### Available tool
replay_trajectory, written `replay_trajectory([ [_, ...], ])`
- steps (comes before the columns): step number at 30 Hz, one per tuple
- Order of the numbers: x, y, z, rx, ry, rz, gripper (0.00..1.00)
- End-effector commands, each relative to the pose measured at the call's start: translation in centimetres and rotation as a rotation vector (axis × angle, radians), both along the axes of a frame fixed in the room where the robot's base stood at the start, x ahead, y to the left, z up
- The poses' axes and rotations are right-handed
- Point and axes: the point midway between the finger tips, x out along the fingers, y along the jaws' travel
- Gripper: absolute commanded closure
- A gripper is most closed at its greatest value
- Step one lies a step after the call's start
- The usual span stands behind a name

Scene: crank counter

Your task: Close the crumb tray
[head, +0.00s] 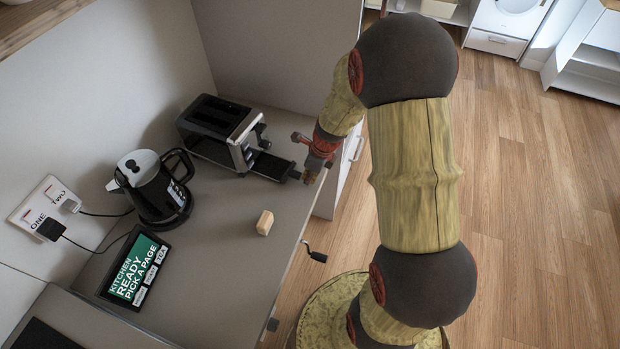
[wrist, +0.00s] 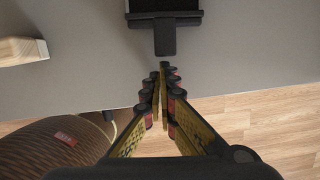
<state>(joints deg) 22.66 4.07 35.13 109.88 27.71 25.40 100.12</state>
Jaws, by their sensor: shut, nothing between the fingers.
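The black crumb tray (head: 272,167) sticks out from the base of the toaster (head: 217,132), over the grey counter. In the wrist view the dark tray (wrist: 165,20) and its handle tab (wrist: 165,40) show at the top middle. My gripper (head: 311,178) is at the tray's outer end, near the counter's edge. In the wrist view its fingertips (wrist: 164,67) are together and empty, pointing at the handle tab with little or no gap. I cannot tell whether they touch it.
A wooden block (head: 265,222) lies on the counter; it also shows in the wrist view (wrist: 22,50). A black kettle (head: 155,190), a tablet screen (head: 135,268) and a wall socket (head: 48,207) are to the left. A crank handle (head: 315,253) sticks out from the counter front.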

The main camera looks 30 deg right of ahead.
Motion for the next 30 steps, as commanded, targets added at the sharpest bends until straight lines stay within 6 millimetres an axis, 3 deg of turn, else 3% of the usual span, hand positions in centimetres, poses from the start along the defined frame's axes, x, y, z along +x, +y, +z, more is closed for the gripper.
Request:
replay_trajectory([
  [5, 0.9, 0.6, 0.2, 0.001, 0.002, 0.001, 1.0],
  [21, 9.3, 6.0, 0.5, 0.0, 0.002, 0.002, 1.0],
  [30, 11.5, 7.4, 0.1, 0.0, 0.0, 0.0, 1.0],
])
